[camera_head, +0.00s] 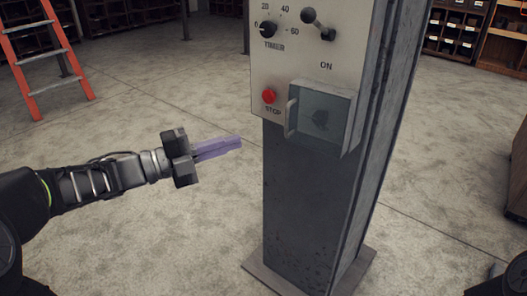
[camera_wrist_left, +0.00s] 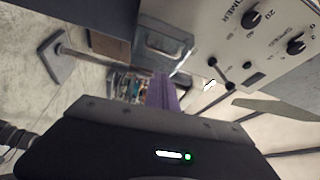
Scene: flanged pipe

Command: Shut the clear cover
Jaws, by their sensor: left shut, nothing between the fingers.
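The clear cover (camera_head: 322,112) is a see-through box-like lid with a pale handle (camera_head: 291,117) on its left side, low on the front panel of a grey post. A dark shape shows through it. I cannot tell how far the cover stands from shut. It also shows in the left wrist view (camera_wrist_left: 163,45). My left gripper (camera_head: 238,143), with purple fingers, is shut and empty, left of the cover and a little lower, apart from it in the head view. Its fingers (camera_wrist_left: 163,82) point toward the cover in the wrist view. My right gripper is not in view.
The control panel (camera_head: 281,60) carries a red stop button (camera_head: 269,96) left of the cover, a timer knob (camera_head: 268,29) and a lever (camera_head: 317,24) above. The post stands on a base plate (camera_head: 352,272). An orange ladder (camera_head: 48,60) stands far left.

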